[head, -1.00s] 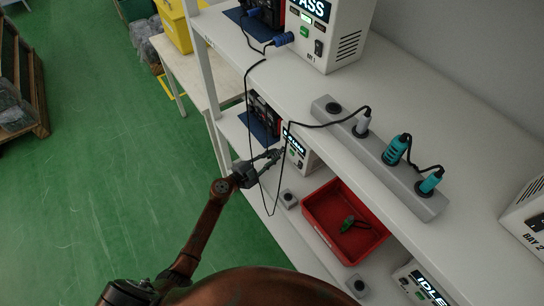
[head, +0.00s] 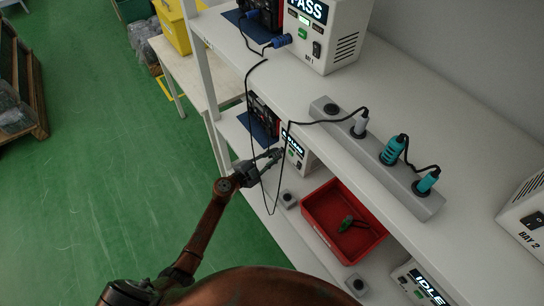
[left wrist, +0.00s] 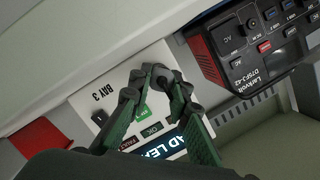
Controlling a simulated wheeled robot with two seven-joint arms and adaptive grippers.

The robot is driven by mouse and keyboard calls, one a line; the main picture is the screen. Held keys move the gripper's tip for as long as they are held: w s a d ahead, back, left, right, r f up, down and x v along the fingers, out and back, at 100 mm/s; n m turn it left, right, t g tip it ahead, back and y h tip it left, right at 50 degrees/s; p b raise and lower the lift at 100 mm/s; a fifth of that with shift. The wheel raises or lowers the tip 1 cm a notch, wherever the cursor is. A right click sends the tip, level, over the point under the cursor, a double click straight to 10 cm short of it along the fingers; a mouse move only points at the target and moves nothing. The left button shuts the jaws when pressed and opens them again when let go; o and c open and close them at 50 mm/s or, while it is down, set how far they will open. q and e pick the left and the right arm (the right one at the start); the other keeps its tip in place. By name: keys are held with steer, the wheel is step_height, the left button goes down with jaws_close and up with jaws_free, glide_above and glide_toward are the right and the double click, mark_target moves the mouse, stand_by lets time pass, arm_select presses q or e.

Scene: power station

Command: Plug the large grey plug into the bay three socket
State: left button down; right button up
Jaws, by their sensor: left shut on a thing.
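The bay three unit (left wrist: 88,100) is a white box on the lower shelf, with a lit screen (left wrist: 172,142) and a green button. It also shows in the head view (head: 302,160). My left gripper (head: 276,156) is shut at the front of this unit. In the left wrist view its fingertips (left wrist: 166,80) meet over the panel and cover the spot beside the green button. A dark piece between them is probably the grey plug, but its outline is hidden. I cannot see the socket, or whether the plug is in it. My right gripper is out of view.
A thin black cable (head: 249,110) hangs in a loop past my left gripper. A red bin (head: 318,222) holds a green item. A grey power strip (head: 402,186) with several plugs lies on the upper shelf. A red and black instrument (left wrist: 240,45) stands beside bay three.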

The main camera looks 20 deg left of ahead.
arm_select(q)
steer(key=shift+w+d, duration=0.15)
stand_by(0.6)
steer(key=c, duration=1.7)
jaws_free()
steer(key=shift+c, duration=0.2)
steer(key=v, duration=1.2)
